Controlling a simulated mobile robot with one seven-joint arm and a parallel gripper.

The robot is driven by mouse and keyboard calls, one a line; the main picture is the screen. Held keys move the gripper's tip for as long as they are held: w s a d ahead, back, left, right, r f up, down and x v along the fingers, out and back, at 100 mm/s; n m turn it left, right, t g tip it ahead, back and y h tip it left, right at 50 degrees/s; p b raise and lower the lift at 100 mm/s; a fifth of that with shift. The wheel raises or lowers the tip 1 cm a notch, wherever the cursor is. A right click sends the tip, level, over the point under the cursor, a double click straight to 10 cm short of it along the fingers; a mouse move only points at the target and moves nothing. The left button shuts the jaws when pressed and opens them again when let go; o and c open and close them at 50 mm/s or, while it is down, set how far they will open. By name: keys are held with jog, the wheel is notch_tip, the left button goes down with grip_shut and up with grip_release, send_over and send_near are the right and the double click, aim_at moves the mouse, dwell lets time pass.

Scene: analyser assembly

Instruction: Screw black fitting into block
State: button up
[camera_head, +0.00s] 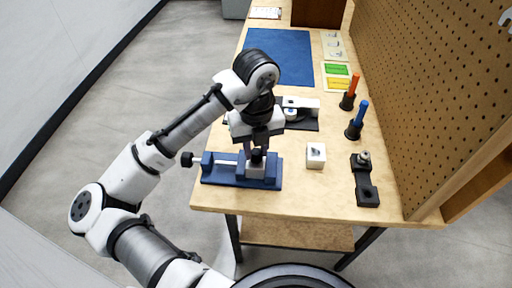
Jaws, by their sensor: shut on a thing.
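My gripper (257,145) points down over the blue vise (220,172) near the front left of the workbench. It is shut on the black fitting (257,155), a small dark piece between the fingertips. A light grey block (256,171) sits in the vise, directly below the fitting. The fitting appears to be at the top of the block; how deep it sits cannot be told.
A white cube-like block (316,155) and a black holder (366,182) stand to the right. A blue mat (280,55) lies bare farther back. A grey-and-black device (303,115) is behind my gripper.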

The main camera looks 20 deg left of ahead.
aim_at(256, 151)
jog(key=shift+m, duration=0.3)
jog(key=o, duration=1.6)
jog(key=shift+r+p, duration=2.4)
jog(key=shift+r, duration=0.2)
jog(key=shift+f, duration=0.1)
